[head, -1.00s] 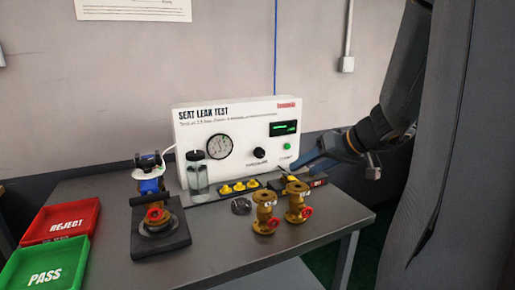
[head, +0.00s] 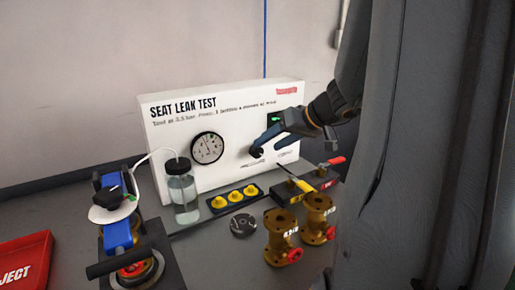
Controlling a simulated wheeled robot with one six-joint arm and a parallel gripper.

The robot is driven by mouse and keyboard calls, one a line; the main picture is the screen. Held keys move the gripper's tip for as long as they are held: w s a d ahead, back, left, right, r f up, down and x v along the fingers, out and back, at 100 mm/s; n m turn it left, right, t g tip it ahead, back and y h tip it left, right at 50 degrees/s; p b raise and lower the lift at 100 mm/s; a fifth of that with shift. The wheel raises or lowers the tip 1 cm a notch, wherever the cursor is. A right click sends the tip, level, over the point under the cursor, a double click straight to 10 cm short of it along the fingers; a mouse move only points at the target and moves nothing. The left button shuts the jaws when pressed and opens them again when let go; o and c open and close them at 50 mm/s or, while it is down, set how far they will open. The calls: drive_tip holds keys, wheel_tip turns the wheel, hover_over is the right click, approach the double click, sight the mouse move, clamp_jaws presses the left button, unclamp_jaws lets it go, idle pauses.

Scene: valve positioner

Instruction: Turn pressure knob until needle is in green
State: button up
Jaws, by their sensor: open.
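The white seat leak test panel (head: 228,115) stands at the back of the table. Its round pressure gauge (head: 207,148) faces me. The needle and the green band are too small to read surely. The black pressure knob (head: 257,153) sits right of the gauge, low on the panel. My gripper (head: 262,146) reaches in from the right with its fingers at the knob. It is open; I cannot tell whether the fingers touch the knob. My gripper hides part of the green-lit display (head: 275,119) and the panel's lower right.
A clear bottle (head: 182,192) with a tube stands left of the panel front. A clamped valve fixture (head: 125,240) is at left. Yellow caps (head: 235,196), a dark disc (head: 243,225) and two brass valves (head: 281,238) (head: 318,220) stand in front. A red reject tray (head: 25,262) is far left.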

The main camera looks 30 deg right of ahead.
sight(260, 150)
drive_tip(key=x, duration=0.5)
drive_tip(key=shift+w+f, duration=0.2)
drive_tip(key=shift+f, duration=0.05)
drive_tip(key=c, duration=1)
